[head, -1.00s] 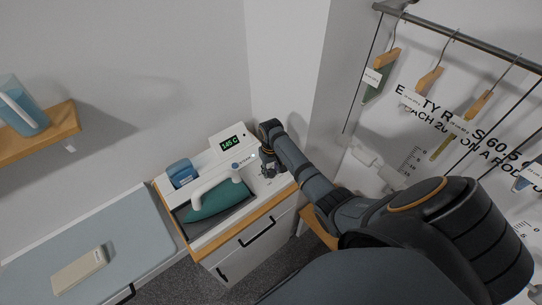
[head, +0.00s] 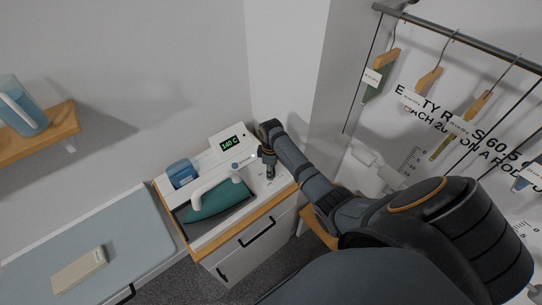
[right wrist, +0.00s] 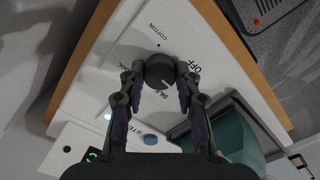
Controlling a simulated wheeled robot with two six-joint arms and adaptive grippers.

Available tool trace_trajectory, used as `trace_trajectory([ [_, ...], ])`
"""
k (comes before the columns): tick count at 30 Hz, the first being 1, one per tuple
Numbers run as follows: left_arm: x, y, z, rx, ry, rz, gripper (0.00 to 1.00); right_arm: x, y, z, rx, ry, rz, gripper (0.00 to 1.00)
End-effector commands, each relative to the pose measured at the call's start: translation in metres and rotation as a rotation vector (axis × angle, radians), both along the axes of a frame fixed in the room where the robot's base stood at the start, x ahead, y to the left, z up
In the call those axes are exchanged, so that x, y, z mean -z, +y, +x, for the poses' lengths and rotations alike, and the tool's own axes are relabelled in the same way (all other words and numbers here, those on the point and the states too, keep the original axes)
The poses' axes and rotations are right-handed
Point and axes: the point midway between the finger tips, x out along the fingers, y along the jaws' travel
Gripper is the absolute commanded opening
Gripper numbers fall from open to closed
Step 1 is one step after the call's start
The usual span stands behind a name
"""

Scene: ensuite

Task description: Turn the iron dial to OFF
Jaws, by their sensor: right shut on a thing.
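The iron dial (right wrist: 159,70) is a dark round knob on a white panel, with OFF (right wrist: 194,56), COTTON, SILK and a partly hidden WOOL printed around it. A pale mark on the knob points roughly toward SILK. My right gripper (right wrist: 160,77) is shut on the dial, one finger on each side. In the head view, my right gripper (head: 270,173) is over the right of the station top and hides the dial. The teal iron (head: 217,202) lies beside it under a white handle. The display (head: 232,143) seems to read 140 C. My left gripper is not in view.
A blue container (head: 181,172) stands behind the iron. A blue-grey board (head: 120,240) with a beige box (head: 80,270) on it is at left. A wall and a hanging rail (head: 455,35) with wooden hangers are close to my right arm.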

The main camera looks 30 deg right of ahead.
Motion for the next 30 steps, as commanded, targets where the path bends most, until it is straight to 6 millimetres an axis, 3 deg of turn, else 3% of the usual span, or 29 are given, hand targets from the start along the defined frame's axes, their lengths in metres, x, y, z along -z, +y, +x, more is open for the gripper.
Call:
trace_trajectory([
  [18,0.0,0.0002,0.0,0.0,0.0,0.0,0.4,-0.0003,0.0002,0.0004,-0.566,-0.001,0.0,0.01],
  [30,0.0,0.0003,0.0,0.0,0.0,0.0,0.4,-0.0003,0.0003,0.0003,-0.803,-0.001,0.0,0.01],
])
